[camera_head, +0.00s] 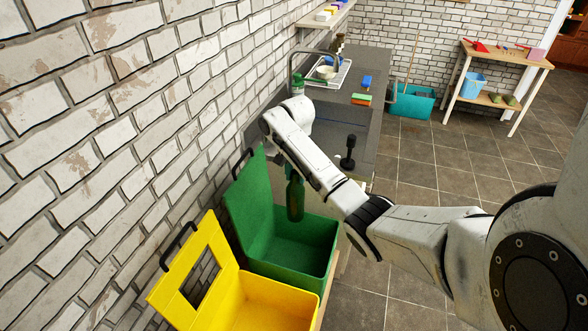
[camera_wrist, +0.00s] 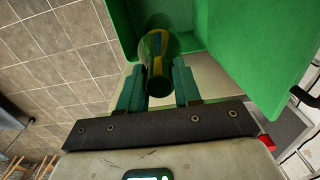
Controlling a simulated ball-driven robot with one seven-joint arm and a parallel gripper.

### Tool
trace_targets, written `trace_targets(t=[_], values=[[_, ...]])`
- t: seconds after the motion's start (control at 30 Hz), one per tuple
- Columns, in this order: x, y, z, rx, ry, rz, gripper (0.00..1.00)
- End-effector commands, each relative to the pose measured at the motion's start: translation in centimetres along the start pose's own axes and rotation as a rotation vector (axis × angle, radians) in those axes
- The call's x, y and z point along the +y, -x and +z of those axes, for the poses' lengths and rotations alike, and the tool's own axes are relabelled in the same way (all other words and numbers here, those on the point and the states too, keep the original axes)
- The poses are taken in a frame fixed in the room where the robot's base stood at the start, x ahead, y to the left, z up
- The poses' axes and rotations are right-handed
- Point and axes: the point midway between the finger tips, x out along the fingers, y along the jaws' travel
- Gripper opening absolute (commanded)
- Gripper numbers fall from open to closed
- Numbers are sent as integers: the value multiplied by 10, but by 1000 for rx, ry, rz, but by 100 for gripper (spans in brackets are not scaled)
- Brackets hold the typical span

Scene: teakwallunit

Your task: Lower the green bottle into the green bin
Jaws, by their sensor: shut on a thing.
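The green bottle (camera_head: 295,198) is dark green and hangs roughly upright over the green bin in the head view. In the wrist view the bottle (camera_wrist: 158,62) sits between the two green fingers of my gripper (camera_wrist: 159,85), which is shut on it. The green bin (camera_head: 321,238) stands open with its lid raised against the brick wall, and its inside looks empty where it shows. The bin (camera_wrist: 235,42) also shows beyond the bottle in the wrist view. My gripper's fingers are mostly hidden behind my arm in the head view.
A yellow bin (camera_head: 285,300) with a raised, windowed lid stands beside the green bin, nearer the camera. A grey counter (camera_head: 350,112) with a sink tap and a dish rack lies behind. A teal tub (camera_head: 411,101) and a small table (camera_head: 500,58) stand farther off. The tiled floor at right is clear.

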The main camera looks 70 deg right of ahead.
Motion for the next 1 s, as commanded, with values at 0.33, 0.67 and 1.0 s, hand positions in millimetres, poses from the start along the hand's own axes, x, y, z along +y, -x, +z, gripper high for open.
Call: trace_targets(t=[0.33, 0.67, 1.0], values=[[0, -59, 0, 2, 1, -1, 0], [0, -78, 0, 3, 3, -1, 0], [0, -79, 0, 2, 3, -1, 0]])
